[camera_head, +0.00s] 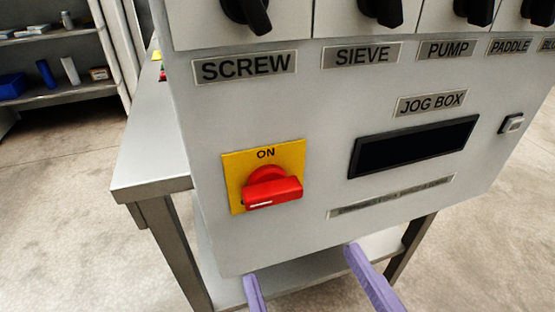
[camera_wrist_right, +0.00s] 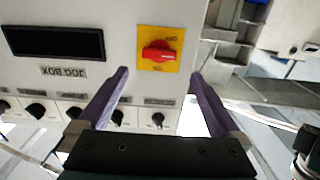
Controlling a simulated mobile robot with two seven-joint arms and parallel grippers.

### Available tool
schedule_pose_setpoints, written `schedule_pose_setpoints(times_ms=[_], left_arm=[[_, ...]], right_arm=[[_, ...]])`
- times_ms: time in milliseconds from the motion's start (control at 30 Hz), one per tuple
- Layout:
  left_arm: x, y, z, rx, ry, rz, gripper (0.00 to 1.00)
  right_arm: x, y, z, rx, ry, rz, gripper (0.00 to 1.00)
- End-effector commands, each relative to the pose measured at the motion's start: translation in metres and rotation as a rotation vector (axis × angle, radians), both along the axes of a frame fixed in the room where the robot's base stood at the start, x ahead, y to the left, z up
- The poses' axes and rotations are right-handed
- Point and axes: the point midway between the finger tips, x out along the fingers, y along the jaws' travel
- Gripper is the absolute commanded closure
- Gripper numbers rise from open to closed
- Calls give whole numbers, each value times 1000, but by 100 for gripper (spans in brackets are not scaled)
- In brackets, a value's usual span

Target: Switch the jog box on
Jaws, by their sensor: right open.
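The jog box (camera_head: 305,240) is a pale grey panel with a "JOG BOX" label and a dark display (camera_head: 412,147). Its red rotary switch (camera_head: 271,188) sits on a yellow plate (camera_head: 235,167) marked "ON" at the top. The red handle lies roughly sideways, its white mark toward the lower left, not at "ON". My right gripper (camera_head: 302,262) shows as two purple fingers, open and empty, below the switch and apart from it. In the right wrist view the switch (camera_wrist_right: 158,53) appears beyond and between the open fingers (camera_wrist_right: 160,82). My left gripper is not in view.
Black knobs (camera_head: 382,10) line the panel's top above the labels. A small rocker switch (camera_head: 512,123) is at the right. A metal table (camera_head: 150,165) stands behind and below the box. Shelves (camera_head: 60,95) with small items stand far left. The floor at left is clear.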

Motion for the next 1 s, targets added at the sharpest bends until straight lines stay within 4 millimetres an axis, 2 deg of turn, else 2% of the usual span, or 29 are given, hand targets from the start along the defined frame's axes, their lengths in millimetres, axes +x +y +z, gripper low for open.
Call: schedule_pose_setpoints(times_ms=[167,400,600,733,1000], left_arm=[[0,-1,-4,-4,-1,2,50],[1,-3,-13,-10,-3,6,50],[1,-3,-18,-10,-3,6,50],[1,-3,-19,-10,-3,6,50],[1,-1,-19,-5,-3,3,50]], right_arm=[[17,5,1,3,-14,-7,0],[61,19,0,3,-13,-7,0],[87,27,0,2,-11,-6,0],[93,29,1,2,-10,-6,0],[94,30,1,2,-9,-5,2]])
